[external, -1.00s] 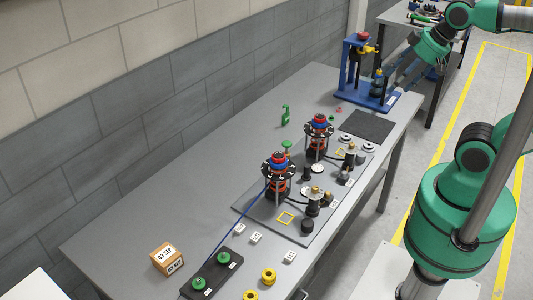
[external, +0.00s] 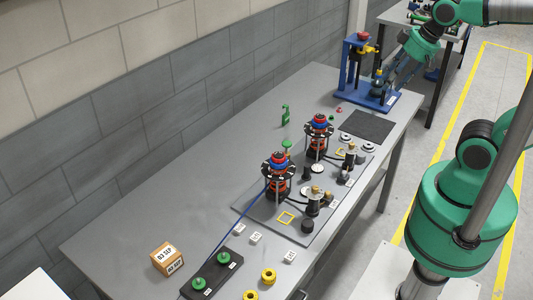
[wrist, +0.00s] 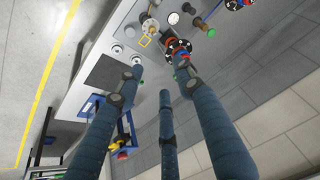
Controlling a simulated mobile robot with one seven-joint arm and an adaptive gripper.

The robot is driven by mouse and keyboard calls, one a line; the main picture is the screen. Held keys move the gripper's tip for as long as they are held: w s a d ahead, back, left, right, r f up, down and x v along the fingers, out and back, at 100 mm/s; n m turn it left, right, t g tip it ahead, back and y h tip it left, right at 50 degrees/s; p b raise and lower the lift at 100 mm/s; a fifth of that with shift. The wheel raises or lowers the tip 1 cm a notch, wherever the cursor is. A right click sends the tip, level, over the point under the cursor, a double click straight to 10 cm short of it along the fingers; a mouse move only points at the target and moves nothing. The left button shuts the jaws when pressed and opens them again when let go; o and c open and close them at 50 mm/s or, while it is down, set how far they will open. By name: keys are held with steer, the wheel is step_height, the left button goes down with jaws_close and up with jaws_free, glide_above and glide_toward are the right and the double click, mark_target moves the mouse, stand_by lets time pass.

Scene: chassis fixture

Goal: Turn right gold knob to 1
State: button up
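Two gold knobs sit on dark and silver fittings on the grey base plate (external: 315,232). The right gold knob (external: 351,147) is at the plate's right side, and the other gold knob (external: 315,190) is nearer the camera. A gold knob also shows at the top of the wrist view (wrist: 149,24); I cannot read its setting. My gripper (external: 385,88) is at the table's far right end, beside the blue stand and well away from both knobs. In the wrist view its blue-grey fingers (wrist: 160,75) are spread, with nothing between them.
The blue stand (external: 347,78) with a red top is close to my fingers. Two red-and-blue-topped columns (external: 319,137) (external: 278,176) rise beside the knobs. A black mat (external: 367,124) lies between the stand and the plate. A yellow-brown box (external: 167,259) is at the near left.

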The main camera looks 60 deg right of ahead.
steer(key=w+f+m+g+p, duration=0.3)
steer(key=w+f+m+p, duration=0.15)
steer(key=w, duration=0.25)
steer(key=m+g+p, duration=0.2)
steer(key=m+p, duration=0.1)
glide_above(352, 143)
step_height(352, 143, down, 9)
steer(key=shift+a+f, duration=0.15)
steer(key=shift+f, duration=0.25)
steer(key=shift+f, duration=0.15)
step_height(352, 143, down, 14)
steer(key=shift+r+b, duration=0.25)
steer(key=shift+b, duration=0.45)
jaws_close()
